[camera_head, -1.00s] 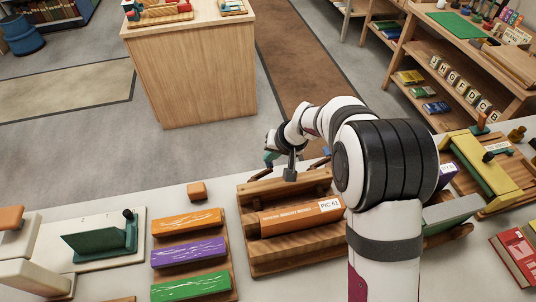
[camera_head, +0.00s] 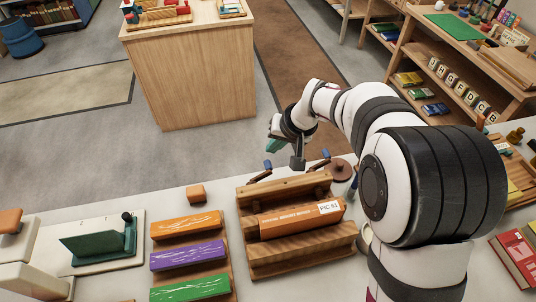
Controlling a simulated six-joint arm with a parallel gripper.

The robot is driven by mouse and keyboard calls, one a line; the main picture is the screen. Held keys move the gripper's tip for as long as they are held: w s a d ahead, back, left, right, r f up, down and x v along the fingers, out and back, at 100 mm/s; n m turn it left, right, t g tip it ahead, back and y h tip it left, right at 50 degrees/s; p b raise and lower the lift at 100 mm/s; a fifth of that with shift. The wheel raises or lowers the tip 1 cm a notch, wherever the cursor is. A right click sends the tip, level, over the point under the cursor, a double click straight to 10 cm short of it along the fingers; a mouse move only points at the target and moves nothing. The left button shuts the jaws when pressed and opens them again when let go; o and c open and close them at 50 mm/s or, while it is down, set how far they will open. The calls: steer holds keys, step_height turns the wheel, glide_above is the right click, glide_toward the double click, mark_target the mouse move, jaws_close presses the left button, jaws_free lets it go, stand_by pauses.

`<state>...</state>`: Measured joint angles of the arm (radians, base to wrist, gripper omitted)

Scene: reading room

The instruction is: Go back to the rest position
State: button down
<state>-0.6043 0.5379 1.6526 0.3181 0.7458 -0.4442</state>
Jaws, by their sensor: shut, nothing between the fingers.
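My gripper (camera_head: 276,140) is at the end of my white and black arm, raised beyond the far edge of the white table. It is shut and empty, and its fingertips are small and partly hidden by the wrist. Below and nearer stands a wooden cradle (camera_head: 290,252) holding an orange block (camera_head: 292,219) with a white label. The gripper is apart from the cradle and the block.
Left of the cradle lies a wooden rack with orange (camera_head: 187,224), purple (camera_head: 187,254) and green (camera_head: 190,287) blocks. A small wooden cube (camera_head: 196,194) sits behind them. A green device (camera_head: 102,240) stands farther left. My arm hides part of the table's right side.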

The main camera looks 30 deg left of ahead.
steer(key=s+d+r+m+h, duration=0.15)
steer(key=s+d+r, duration=0.25)
steer(key=d, duration=0.5)
steer(key=s+d+r+m, duration=0.3)
steer(key=s+d+r, duration=0.1)
steer(key=d, duration=0.5)
steer(key=s+d+f+m+h, duration=0.1)
steer(key=s+d+m, duration=0.2)
steer(key=s+d, duration=0.3)
steer(key=s+d+f+m+g+h, duration=0.1)
steer(key=s+d+m, duration=0.2)
steer(key=s+d, duration=0.3)
steer(key=s, duration=0.5)
steer(key=shift+d+f+m+g, duration=0.3)
steer(key=shift+m, duration=0.05)
